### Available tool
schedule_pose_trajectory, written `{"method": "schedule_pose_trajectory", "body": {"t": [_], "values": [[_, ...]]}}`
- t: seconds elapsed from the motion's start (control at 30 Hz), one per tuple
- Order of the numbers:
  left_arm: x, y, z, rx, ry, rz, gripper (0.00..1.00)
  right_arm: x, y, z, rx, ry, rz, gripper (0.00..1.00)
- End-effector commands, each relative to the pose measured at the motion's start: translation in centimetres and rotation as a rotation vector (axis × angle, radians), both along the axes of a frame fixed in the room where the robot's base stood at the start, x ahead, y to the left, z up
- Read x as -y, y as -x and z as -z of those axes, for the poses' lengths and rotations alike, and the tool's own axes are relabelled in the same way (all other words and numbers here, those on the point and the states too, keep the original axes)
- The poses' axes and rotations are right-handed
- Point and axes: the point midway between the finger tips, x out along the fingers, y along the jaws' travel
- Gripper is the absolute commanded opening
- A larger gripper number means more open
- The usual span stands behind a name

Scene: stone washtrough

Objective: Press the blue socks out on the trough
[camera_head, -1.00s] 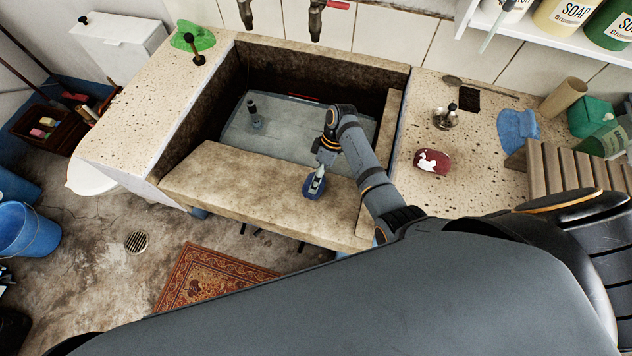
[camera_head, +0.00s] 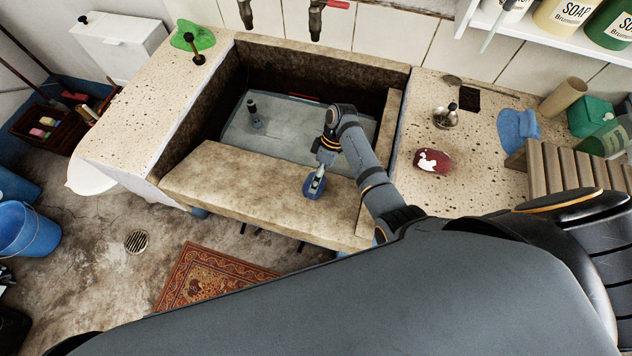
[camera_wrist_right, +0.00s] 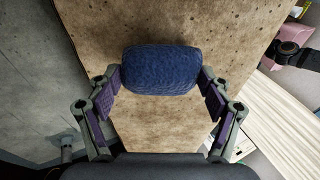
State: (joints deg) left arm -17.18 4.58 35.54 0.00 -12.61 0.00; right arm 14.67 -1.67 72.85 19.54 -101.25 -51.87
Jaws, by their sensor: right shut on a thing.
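The blue socks, a rolled dark blue bundle (camera_wrist_right: 162,69), sit between the fingers of my right gripper (camera_wrist_right: 162,80) in the right wrist view. The fingers are shut on both ends of the bundle. In the head view the right gripper (camera_head: 317,180) points down at the front ledge of the stone trough (camera_head: 235,185), and the blue bundle (camera_head: 312,190) shows around its tips. It appears to be at the ledge's surface; the wrist hides whether it touches fully. My left gripper is not in the frames.
The basin behind the ledge holds grey water (camera_head: 285,130) with a dark upright plug (camera_head: 254,112). A red soap dish (camera_head: 433,162) and a blue cloth (camera_head: 518,130) lie on the right counter. A green cloth (camera_head: 190,38) lies at the back left. The ledge's left part is clear.

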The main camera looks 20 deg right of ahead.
Motion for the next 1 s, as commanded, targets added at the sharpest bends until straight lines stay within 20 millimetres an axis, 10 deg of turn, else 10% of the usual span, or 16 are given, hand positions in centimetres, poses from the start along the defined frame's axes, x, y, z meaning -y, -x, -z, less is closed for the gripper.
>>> {"method": "schedule_pose_trajectory", "body": {"t": [0.27, 1.0], "values": [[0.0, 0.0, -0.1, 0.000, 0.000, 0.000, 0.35, -0.1, 0.6, 0.3, -0.016, -0.001, -0.002, 0.42], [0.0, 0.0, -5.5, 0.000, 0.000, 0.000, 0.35, 1.6, -2.2, -6.4, -0.005, -0.001, 0.000, 0.41]]}}
